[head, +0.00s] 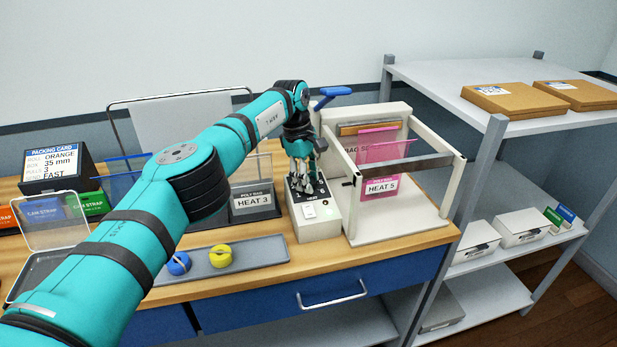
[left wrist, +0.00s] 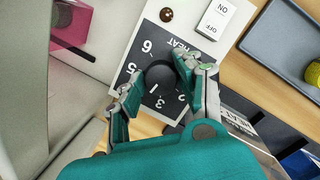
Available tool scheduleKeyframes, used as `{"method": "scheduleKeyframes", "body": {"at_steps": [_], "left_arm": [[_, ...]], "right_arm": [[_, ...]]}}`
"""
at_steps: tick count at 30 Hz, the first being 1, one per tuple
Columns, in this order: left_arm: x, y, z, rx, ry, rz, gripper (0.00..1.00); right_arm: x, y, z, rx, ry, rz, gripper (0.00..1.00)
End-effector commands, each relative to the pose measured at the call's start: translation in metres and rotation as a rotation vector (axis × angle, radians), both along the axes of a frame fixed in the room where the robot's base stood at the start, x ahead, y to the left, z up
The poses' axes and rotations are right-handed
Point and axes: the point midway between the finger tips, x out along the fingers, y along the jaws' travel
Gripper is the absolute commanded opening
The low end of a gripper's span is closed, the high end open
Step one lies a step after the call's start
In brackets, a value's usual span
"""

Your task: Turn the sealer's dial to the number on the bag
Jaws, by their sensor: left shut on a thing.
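The sealer (head: 318,228) is a pale box with a dark dial plate, joined to a white frame. Its black dial (left wrist: 160,78) shows in the left wrist view, on a plate with white numbers. A pink bag (head: 382,186) labelled HEAT 5 hangs in the frame. My right gripper is out of view.
A grey bag holder (head: 252,203) labelled HEAT 3 stands left of the sealer. A tray (head: 244,257) in front holds a blue and a yellow knob. The sealer's frame (head: 432,150) rises close right of my gripper. A shelf (head: 470,72) stands at right.

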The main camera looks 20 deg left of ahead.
Motion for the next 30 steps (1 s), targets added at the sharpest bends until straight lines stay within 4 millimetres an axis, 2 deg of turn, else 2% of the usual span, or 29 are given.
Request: {"method": "scheduleKeyframes", "body": {"at_steps": [13, 14, 18, 26, 30], "left_arm": [[0.0013, 0.0012, 0.0024, 0.003, -0.005, -0.008, 0.03], [0.0013, 0.0012, 0.0024, 0.003, -0.005, -0.008, 0.37], [0.0011, 0.001, 0.002, 0.003, -0.004, -0.008, 0.55], [0.0004, 0.0005, 0.0011, 0.002, -0.001, -0.009, 0.57], [0.0004, 0.0019, 0.0094, 0.001, -0.003, -0.009, 0.57]], "right_arm": [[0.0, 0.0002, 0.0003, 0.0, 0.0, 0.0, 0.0], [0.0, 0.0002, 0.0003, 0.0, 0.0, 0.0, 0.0], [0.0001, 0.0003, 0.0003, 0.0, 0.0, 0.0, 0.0], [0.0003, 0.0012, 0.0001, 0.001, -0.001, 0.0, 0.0], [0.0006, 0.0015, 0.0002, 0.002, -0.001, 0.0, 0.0]]}}
